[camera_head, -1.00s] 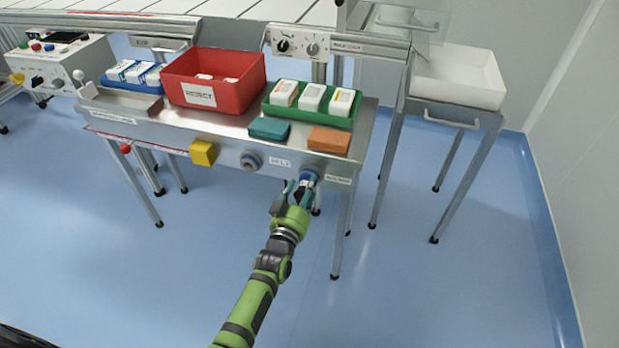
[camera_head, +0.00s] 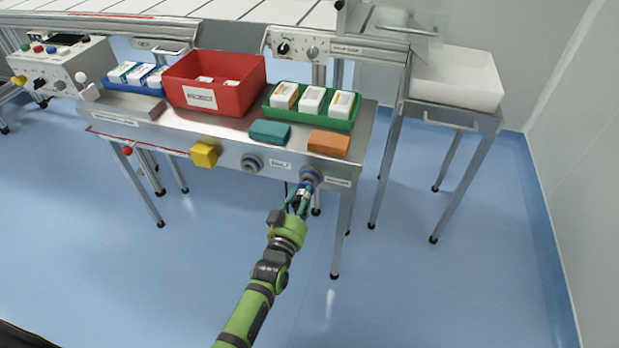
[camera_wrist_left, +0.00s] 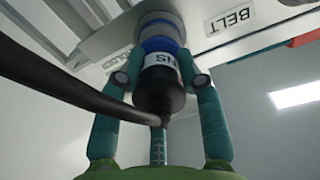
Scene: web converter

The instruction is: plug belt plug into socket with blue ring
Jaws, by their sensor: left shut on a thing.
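My left gripper (camera_head: 298,202) is shut on a dark plug (camera_wrist_left: 160,90) with a white label, partly covered, showing letters like "NS". In the wrist view the fingers (camera_wrist_left: 166,95) press it from both sides. The plug points up at the round grey fitting (camera_head: 311,176) on the table's front, right of the "BELT" label; a blue band shows where they meet. I cannot tell whether the plug is inside it. Another round grey-blue socket (camera_head: 252,162) sits left of the "BELT" label (camera_head: 280,164). My right gripper is not in view.
A black cable (camera_wrist_left: 70,80) crosses the wrist view. A yellow block (camera_head: 204,154) is on the front edge. Red bin (camera_head: 212,98), green tray (camera_head: 350,126), teal block (camera_head: 270,132) and orange block (camera_head: 329,142) are on the table. The floor in front is clear.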

